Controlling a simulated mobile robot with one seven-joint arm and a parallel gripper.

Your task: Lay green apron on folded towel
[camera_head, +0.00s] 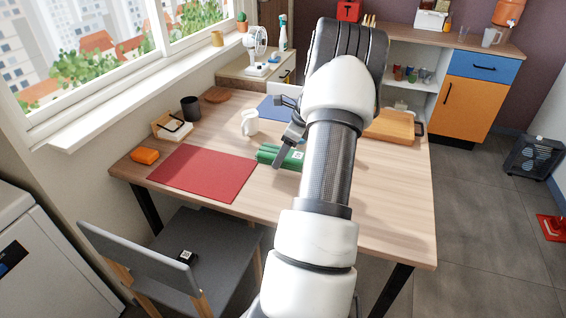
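A green bundle (268,154), which looks like the rolled or folded green apron, lies on the wooden table, right of a flat red cloth or mat (203,172). It has a small white tag, and my arm hides its right side. I cannot clearly make out a folded towel; the red piece looks flat, and a blue flat piece (273,108) lies farther back, partly behind my arm.
A white mug (249,122), a dark cup (190,108), a napkin holder (171,127) and an orange block (145,156) stand on the table (240,212). A wooden tray (396,127) is at the right. A grey chair (200,255) is at the front. The table's front right is clear.

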